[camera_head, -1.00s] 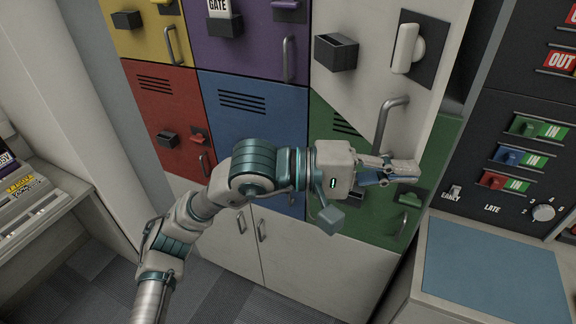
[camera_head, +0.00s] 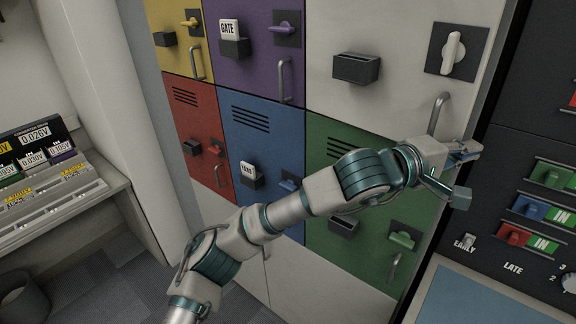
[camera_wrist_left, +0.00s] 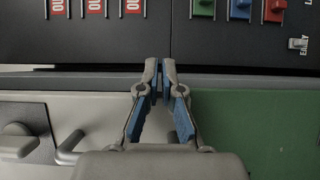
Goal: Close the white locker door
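The white locker door (camera_head: 400,105) is at the upper right of the locker block in the head view. It looks flush or nearly flush with its neighbours; I cannot tell if a thin gap is left. It has a grey pull handle (camera_head: 438,113) and a white turn latch (camera_head: 453,53) standing upright. My left gripper (camera_head: 474,149) is at the door's lower right corner, just right of and below the handle. In the left wrist view its fingertips (camera_wrist_left: 159,68) are together with nothing between them. Whether they touch the door is unclear. My right gripper is out of view.
The green locker (camera_head: 330,190) is directly below, partly hidden by my left arm. Purple (camera_head: 265,75) and blue (camera_head: 265,125) lockers are to the left. A dark switch panel (camera_head: 535,140) stands close on the right, with a blue-topped desk (camera_head: 480,295) below it.

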